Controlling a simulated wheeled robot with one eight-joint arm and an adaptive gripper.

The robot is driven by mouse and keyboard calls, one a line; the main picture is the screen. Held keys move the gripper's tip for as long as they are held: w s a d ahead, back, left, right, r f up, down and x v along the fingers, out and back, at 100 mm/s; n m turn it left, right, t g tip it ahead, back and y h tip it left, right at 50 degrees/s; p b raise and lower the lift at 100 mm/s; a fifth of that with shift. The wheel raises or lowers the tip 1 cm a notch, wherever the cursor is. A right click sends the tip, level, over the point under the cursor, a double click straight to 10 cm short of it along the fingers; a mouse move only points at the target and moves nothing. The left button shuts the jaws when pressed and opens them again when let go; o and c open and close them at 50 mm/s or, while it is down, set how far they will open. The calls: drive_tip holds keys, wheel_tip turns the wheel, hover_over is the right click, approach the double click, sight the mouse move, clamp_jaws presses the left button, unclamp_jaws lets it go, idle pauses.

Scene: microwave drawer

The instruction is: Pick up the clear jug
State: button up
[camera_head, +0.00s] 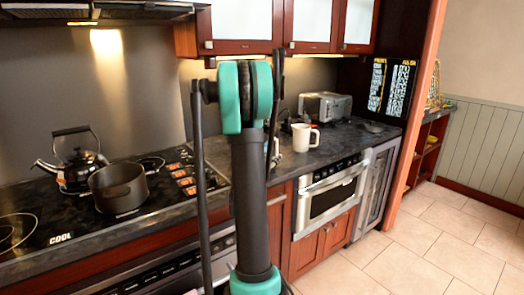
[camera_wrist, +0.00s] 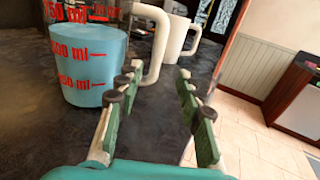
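The clear jug (camera_wrist: 88,62) stands on the dark counter at the upper left of the wrist view. It has red millilitre markings, looks bluish, and has a cream handle on its right side. My gripper (camera_wrist: 158,74) is open and empty, its fingers pointing toward the handle, which appears between and just beyond the fingertips. I cannot tell whether they touch. In the head view my arm hides my gripper and most of the jug; only a pale sliver shows beside the arm.
A white mug (camera_head: 302,137) stands on the counter (camera_head: 345,140), and shows behind the jug's handle in the wrist view (camera_wrist: 178,36). A toaster (camera_head: 325,106) is behind it. At left are a kettle (camera_head: 76,170) and a pot (camera_head: 119,190) on the stove. Cabinets hang above.

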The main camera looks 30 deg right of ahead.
sight(276, 152)
drive_tip(key=shift+w+x, duration=0.15)
drive_tip(key=shift+x, duration=1.3)
drive_tip(key=shift+w+x, duration=0.15)
drive_tip(key=shift+x, duration=1.35)
drive_tip(key=shift+a+r, duration=0.1)
drive_tip(key=shift+a, duration=0.1)
clamp_jaws()
